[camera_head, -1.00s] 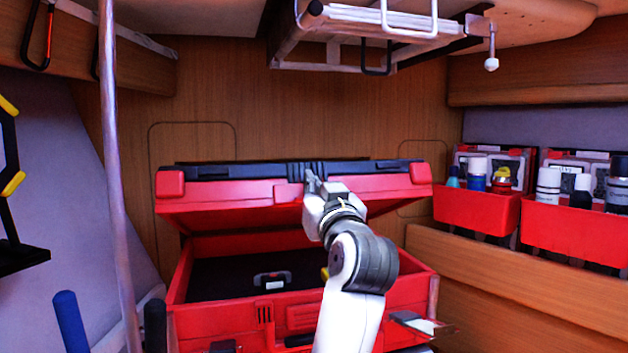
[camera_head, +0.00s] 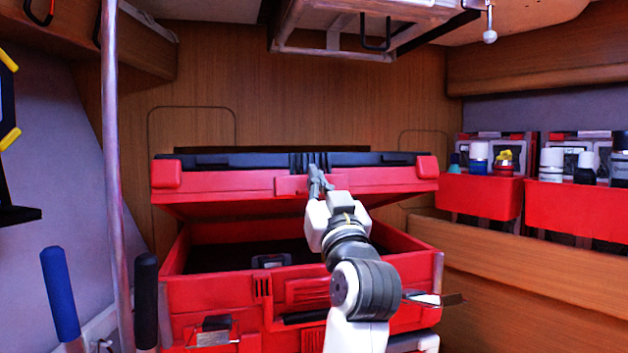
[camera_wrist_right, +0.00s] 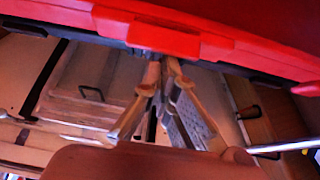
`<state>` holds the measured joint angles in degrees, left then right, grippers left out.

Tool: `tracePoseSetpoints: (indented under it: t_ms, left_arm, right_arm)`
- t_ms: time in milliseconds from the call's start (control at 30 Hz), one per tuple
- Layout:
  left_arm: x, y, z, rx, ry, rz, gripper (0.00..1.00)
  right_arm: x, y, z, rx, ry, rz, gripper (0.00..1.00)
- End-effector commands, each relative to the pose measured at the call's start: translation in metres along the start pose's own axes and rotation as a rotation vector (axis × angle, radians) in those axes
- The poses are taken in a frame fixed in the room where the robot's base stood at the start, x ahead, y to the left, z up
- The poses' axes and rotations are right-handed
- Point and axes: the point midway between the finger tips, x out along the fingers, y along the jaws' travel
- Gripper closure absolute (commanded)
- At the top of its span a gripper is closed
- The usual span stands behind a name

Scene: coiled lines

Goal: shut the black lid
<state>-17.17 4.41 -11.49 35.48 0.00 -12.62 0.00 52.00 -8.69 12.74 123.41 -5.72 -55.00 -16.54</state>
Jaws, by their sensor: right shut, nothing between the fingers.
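The lid (camera_head: 235,183) of the red case is partly open, with a red front rim and a black top. It tilts over the red case body (camera_head: 215,290), and a gap shows the dark inside. My right gripper (camera_head: 316,178) is shut and empty, its fingertips at the middle of the lid's front rim. In the right wrist view the fingertips (camera_wrist_right: 166,62) meet at the lid's red and black edge (camera_wrist_right: 150,38); I cannot tell if they touch it. My left gripper is not in view.
Red bins (camera_head: 480,197) with bottles stand on a wooden ledge at the right. A metal pole (camera_head: 113,180) and blue and black handles (camera_head: 60,290) stand at the left. A rack (camera_head: 360,30) hangs overhead. Metal latches (camera_head: 212,333) stick out from the case front.

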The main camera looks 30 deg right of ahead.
Motion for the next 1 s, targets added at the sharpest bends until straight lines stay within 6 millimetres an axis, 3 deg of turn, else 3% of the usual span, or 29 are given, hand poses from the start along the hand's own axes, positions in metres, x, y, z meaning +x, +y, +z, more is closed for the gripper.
tracePoseSetpoints:
  t_ms: [33, 367, 600, 800, 1000]
  left_arm:
    - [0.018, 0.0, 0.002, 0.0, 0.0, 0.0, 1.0]
    - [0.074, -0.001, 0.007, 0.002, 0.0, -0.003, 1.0]
    - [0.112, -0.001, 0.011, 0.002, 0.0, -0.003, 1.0]
    - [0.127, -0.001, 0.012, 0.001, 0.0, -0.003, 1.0]
    - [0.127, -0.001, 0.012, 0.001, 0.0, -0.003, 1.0]
  right_arm:
    - [-0.009, 0.0, 0.015, -0.001, 0.013, 0.0, 1.0]
    - [-0.045, -0.001, 0.053, -0.001, 0.112, -0.002, 1.0]
    - [-0.079, -0.001, 0.1, 0.0, 0.118, -0.002, 1.0]
    - [-0.092, -0.001, 0.122, 0.0, 0.119, -0.003, 1.0]
    - [-0.093, -0.001, 0.127, 0.001, 0.111, -0.003, 1.0]
